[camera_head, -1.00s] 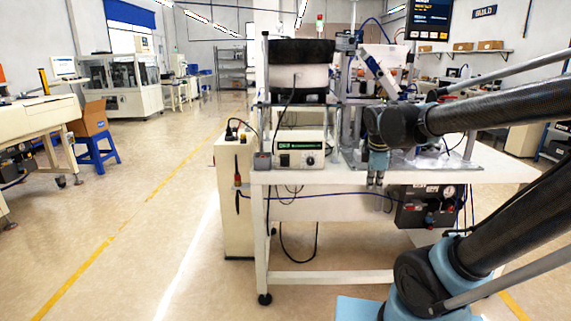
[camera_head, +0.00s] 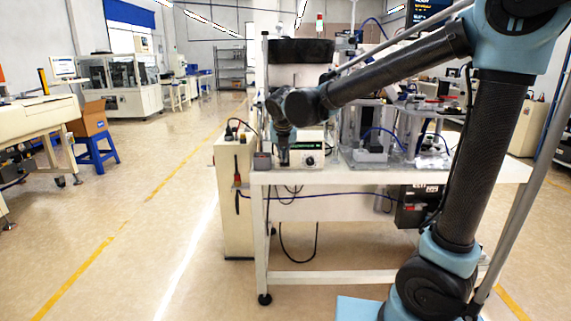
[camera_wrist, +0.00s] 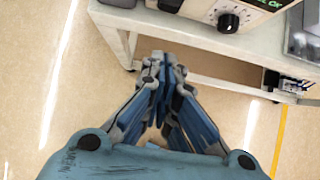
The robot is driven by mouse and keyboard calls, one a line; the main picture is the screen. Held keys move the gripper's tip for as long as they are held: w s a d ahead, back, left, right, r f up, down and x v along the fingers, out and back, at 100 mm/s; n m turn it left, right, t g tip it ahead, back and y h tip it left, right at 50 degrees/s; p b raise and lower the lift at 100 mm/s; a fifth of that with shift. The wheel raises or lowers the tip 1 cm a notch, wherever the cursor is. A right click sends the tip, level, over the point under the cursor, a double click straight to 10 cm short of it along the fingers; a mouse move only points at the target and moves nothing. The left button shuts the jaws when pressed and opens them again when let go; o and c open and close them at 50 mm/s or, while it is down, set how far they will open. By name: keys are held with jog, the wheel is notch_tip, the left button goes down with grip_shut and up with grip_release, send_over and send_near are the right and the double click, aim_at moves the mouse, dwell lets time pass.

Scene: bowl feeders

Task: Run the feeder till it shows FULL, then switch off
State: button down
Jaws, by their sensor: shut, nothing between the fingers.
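The feeder's dark bowl (camera_head: 300,50) stands on its base at the left of the bench. Below it is the pale controller box (camera_head: 310,157), partly hidden by my gripper. In the wrist view the controller (camera_wrist: 200,10) is cut off at the top. It shows a black knob (camera_wrist: 228,22), a dark part (camera_wrist: 171,4) left of it, and green display text ending "EL OK" (camera_wrist: 268,3). My gripper (camera_head: 284,162) is shut and empty, before the controller's left part. In the wrist view its fingertips (camera_wrist: 163,62) are together, apart from the controller in the picture.
A small grey box (camera_head: 262,161) sits at the left front corner of the white bench (camera_head: 330,178). Fixtures (camera_head: 375,135) stand right of the controller. A beige cabinet (camera_head: 232,200) adjoins the bench's left side. The floor to the left is open.

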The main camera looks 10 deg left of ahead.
jog(key=w+a+f, duration=0.2)
jog(key=w+f, duration=0.4)
jog(key=w, duration=0.3)
jog(key=shift+f, duration=0.35)
dwell(0.3)
jog(key=shift+a, duration=0.15)
